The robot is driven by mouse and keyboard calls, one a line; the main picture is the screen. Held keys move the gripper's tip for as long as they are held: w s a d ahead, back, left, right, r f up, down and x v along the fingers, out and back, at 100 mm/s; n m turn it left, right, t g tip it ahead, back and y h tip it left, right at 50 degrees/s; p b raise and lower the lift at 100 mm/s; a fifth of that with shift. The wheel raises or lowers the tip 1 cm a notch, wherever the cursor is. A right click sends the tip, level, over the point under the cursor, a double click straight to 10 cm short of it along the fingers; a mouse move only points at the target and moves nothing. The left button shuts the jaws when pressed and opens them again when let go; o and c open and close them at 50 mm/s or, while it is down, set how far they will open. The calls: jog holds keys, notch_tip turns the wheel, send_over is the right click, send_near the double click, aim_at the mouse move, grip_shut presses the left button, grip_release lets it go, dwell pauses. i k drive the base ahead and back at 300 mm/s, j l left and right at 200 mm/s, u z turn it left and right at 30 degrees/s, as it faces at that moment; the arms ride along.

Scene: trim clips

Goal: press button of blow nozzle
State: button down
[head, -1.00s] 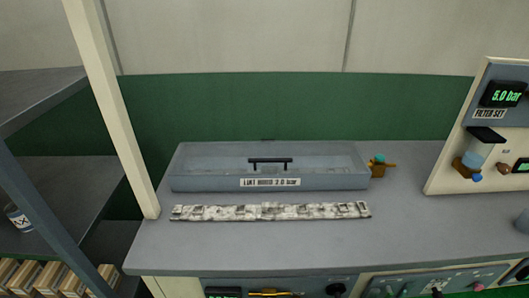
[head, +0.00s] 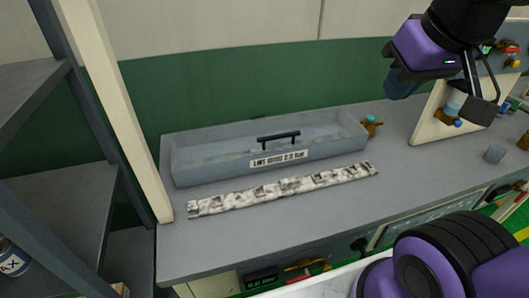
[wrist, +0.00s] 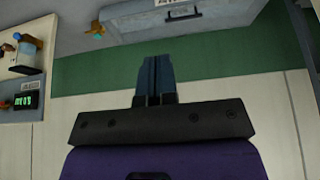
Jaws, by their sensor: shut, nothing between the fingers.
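The grey lint hood (head: 240,165) with a black handle stands on the bench (head: 330,215). A pale patchy strip (head: 285,189) lies before it. Shelving and a cream post (head: 115,120) stand at left.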

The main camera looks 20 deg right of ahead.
aim_at(369, 118)
jog(key=l, duration=0.65)
jog(key=i+l, duration=0.15)
jog(key=l, duration=0.45)
